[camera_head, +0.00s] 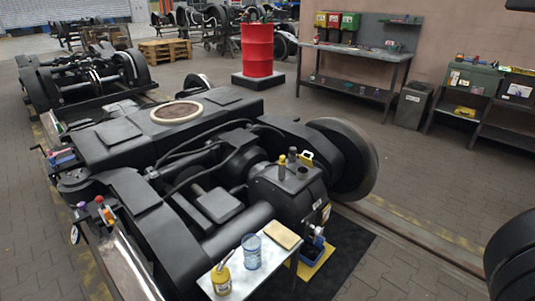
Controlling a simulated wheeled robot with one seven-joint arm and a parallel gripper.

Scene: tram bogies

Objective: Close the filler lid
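A black bogie (165,135) fills the middle of the head view. On its near right end sits a dark gearbox housing (290,195). On top of the housing are a short round neck (302,173), a yellowish upright cylinder (282,166) and a small yellow piece (306,158) standing up behind them. The neck may be the filler opening and the yellow piece may be its lid, but they are too small to tell for sure. My gripper is not in view.
A small table (225,270) before the bogie holds a yellow can (221,280), a blue-white tin (251,251) and a tan pad (282,235). A dark mat (345,255) lies right of it. Open paved floor (430,195) spreads right, with a red drum (257,50) and workbench (355,52) behind.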

